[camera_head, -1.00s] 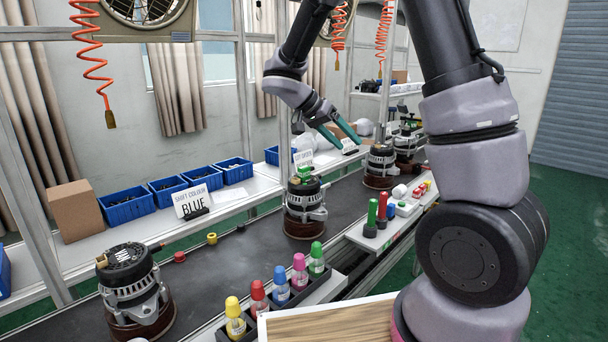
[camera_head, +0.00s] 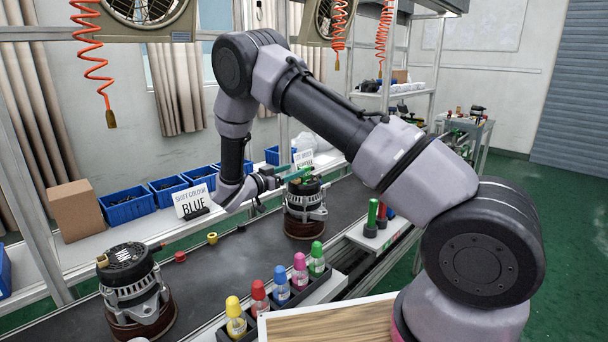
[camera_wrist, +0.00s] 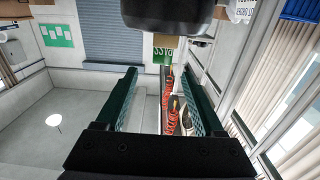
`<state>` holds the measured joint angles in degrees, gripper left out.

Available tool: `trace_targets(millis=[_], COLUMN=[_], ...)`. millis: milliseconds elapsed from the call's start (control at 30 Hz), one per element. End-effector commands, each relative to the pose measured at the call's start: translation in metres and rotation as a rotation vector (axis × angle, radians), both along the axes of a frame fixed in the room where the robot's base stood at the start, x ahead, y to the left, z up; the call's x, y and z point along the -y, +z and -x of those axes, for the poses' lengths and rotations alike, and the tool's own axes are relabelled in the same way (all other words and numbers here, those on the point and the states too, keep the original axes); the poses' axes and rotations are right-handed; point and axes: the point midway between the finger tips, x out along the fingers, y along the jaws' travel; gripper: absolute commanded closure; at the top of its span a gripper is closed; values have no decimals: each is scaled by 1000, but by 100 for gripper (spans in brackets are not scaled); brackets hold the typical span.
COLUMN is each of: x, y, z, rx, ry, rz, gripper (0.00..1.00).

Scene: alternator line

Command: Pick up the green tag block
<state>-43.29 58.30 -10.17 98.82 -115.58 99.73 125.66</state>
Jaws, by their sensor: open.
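The green tag block (camera_head: 305,181) is on top of the middle alternator (camera_head: 304,208), which stands on the conveyor, in the head view. My gripper (camera_head: 297,173) reaches in from the left, level with the alternator's top. Its teal fingers lie close to the block and overlap it in the picture, so I cannot tell whether they touch it. In the wrist view the gripper (camera_wrist: 168,98) is open, with nothing held between the two fingers. I cannot make out the block in that view.
Another alternator (camera_head: 134,290) stands front left on the conveyor (camera_head: 225,265). Coloured bottles fill a black rack (camera_head: 296,296) in front. A "SHIFT COLOUR BLUE" sign (camera_head: 194,201) and blue bins (camera_head: 127,205) line the back shelf. Green and red cylinders (camera_head: 372,216) stand at right.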

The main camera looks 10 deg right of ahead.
Motion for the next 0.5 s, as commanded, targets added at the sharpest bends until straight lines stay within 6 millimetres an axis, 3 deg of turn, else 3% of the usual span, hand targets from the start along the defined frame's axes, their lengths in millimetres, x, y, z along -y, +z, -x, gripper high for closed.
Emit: trace_targets(millis=[500], x=[46], y=[-7], z=[-36], rx=[-2], ry=[-2], rz=[-1], gripper=[30])
